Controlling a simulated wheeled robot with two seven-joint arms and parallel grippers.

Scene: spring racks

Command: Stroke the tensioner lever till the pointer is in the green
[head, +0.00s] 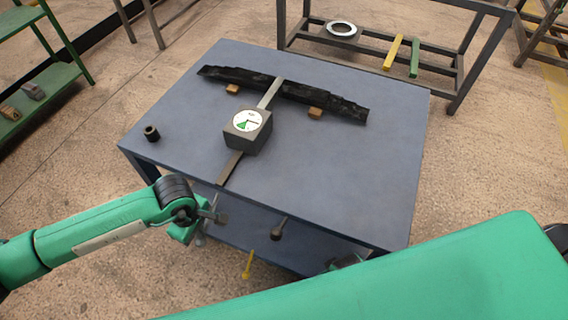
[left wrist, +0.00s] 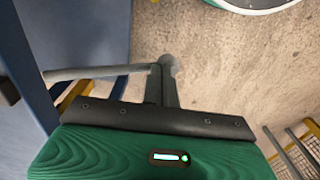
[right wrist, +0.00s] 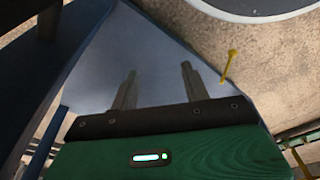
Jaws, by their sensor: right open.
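The gauge box (head: 246,130) sits on the blue table over a flat metal strap (head: 230,168). Its white dial (head: 246,120) has a green sector at lower left; the dark pointer appears to lie right of it, outside the green. My left gripper (head: 212,216) is at the table's front edge. In the left wrist view its fingers (left wrist: 162,88) are close together around a grey lever (left wrist: 95,73), near its rounded end. My right gripper (right wrist: 157,88) is open and empty, facing a blue-grey surface; in the head view my right arm mostly hides it.
A dark leaf spring (head: 325,99) rests on wooden blocks behind the box. A dark socket (head: 151,133) stands at the table's left. Another knobbed rod (head: 279,228) and a yellow pin (head: 248,265) show at the front. The table's right half is clear.

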